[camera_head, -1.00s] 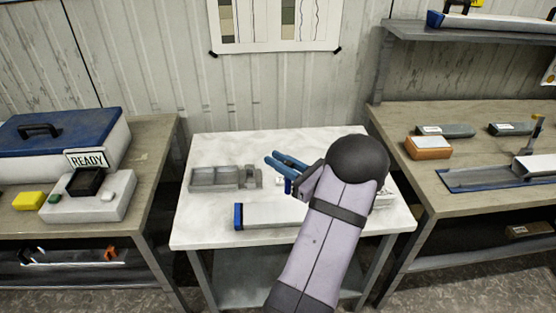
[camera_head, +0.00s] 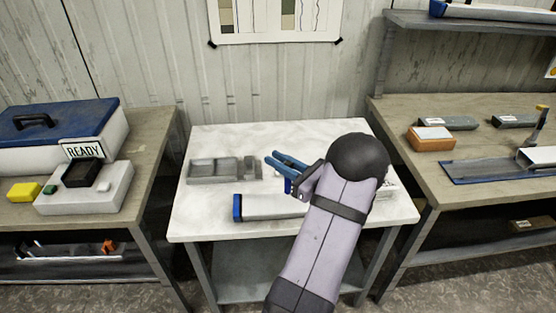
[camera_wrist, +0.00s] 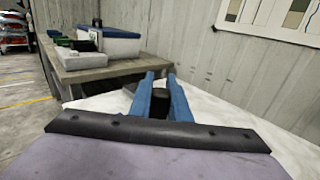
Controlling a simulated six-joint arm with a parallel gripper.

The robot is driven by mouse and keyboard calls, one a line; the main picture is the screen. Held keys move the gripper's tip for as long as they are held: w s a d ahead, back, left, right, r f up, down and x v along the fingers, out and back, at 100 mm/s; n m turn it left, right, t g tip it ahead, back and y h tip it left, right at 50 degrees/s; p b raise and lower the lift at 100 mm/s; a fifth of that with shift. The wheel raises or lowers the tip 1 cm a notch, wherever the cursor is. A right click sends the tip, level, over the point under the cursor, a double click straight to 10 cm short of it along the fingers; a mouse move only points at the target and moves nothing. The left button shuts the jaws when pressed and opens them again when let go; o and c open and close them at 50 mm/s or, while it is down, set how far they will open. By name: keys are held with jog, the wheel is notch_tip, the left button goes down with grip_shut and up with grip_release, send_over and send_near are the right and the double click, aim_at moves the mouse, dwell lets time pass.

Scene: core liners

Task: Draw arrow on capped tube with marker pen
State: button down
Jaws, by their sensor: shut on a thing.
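The capped tube (camera_head: 272,207) lies across the front of the white table, pale with a blue cap (camera_head: 238,208) on its left end. My arm hides its right part. My gripper (camera_head: 277,160) has blue fingers and is above the table, behind the tube and apart from it in the picture. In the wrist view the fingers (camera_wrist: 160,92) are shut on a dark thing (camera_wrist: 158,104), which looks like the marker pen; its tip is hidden.
A grey tray (camera_head: 213,178) stands on the white table (camera_head: 200,215), left of my gripper. A bench with a READY device (camera_head: 88,195) and a blue-lidded case (camera_head: 60,140) is at left. A bench (camera_head: 480,195) with several samples is at right. The table's front left is clear.

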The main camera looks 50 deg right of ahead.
jog(key=shift+w+a+f+b, duration=0.7)
jog(key=shift+w+a+f, duration=1)
jog(key=shift+w+a, duration=2.55)
notch_tip(320, 180, up, 8)
jog(key=p, duration=0.5)
dwell(0.5)
dwell(0.9)
